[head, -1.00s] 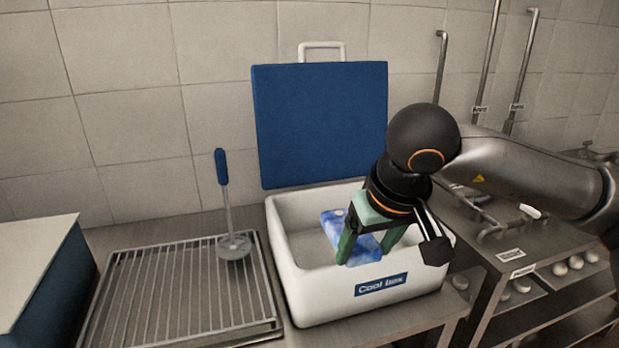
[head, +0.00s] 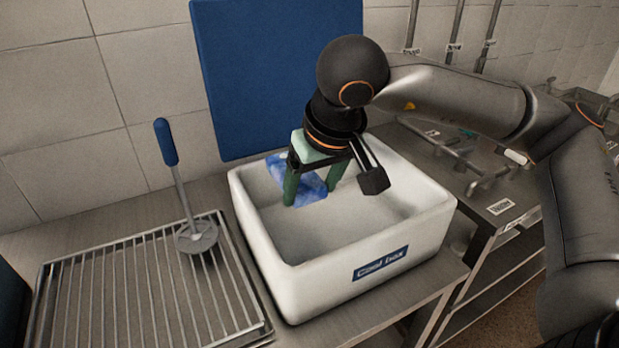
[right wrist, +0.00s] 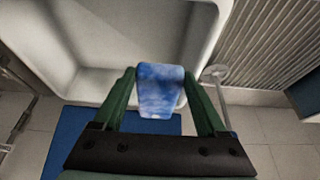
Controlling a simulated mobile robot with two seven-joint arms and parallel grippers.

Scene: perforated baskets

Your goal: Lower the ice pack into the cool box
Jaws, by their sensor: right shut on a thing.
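The ice pack (head: 309,187) is a blue and white mottled slab, held tilted in the head view. My right gripper (head: 314,184) is shut on it, with a green finger on each side. The right wrist view shows the pack (right wrist: 160,88) between the fingers. The cool box (head: 330,272) is a white open tub with a blue label on its front. The pack and fingertips appear over the rear left part of its opening. I cannot tell whether the pack is below the rim; it looks clear of the floor. My left gripper is out of view.
The blue lid (head: 275,80) stands upright behind the box. A wire rack (head: 150,300) lies to the left, with a blue-handled utensil (head: 196,237) standing at its back corner. A steel shelf unit (head: 500,205) is on the right. The box's interior looks empty.

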